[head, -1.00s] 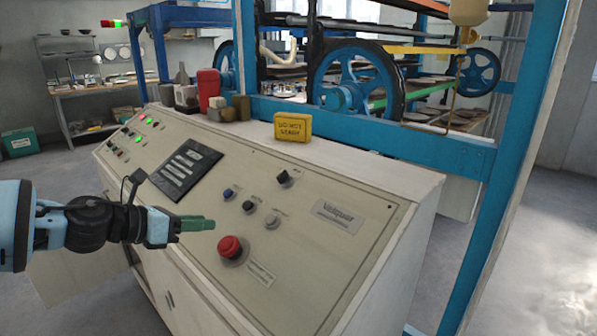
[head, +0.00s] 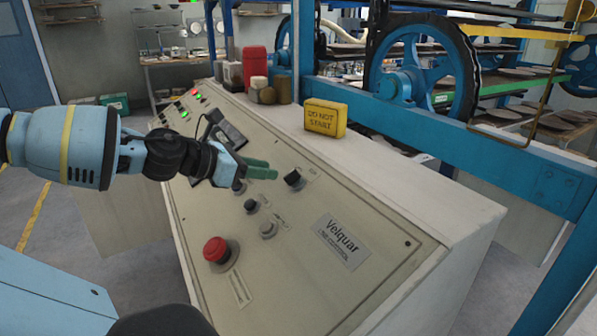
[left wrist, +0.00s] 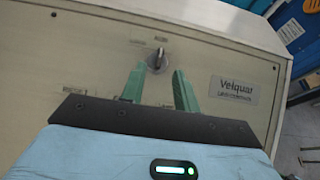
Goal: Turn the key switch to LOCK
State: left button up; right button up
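The key switch (head: 294,180) is a dark knob on the sloping beige control panel (head: 300,262), near its upper edge. In the left wrist view the switch (left wrist: 157,59) lies just beyond and between the fingertips, with small unreadable labels around it. My left gripper (head: 271,170) has green fingers and reaches in from the left, a little short of the switch. In the left wrist view its fingers (left wrist: 158,73) are spread apart with nothing between them. Whether they touch the switch cannot be told. My right gripper is out of view.
A red mushroom button (head: 216,249), small round buttons (head: 251,206) and a dark display (head: 225,130) are on the panel. A yellow DO NOT START block (head: 325,117) stands on the ledge behind the switch. A blue beam (head: 430,145) runs behind the console.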

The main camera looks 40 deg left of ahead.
aim_at(289, 173)
pick_arm(q)
jog(key=shift+b+x, duration=0.55)
jog(key=shift+x, duration=1.25)
jog(key=shift+b+x, duration=0.55)
jog(key=shift+x, duration=0.85)
jog(key=shift+w+f, duration=0.3)
jog(key=shift+w, duration=0.1)
jog(key=shift+w+d, duration=0.15)
jog(key=shift+w, duration=0.1)
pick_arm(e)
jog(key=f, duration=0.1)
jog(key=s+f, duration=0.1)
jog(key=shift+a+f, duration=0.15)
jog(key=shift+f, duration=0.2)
pick_arm(q)
grip_shut()
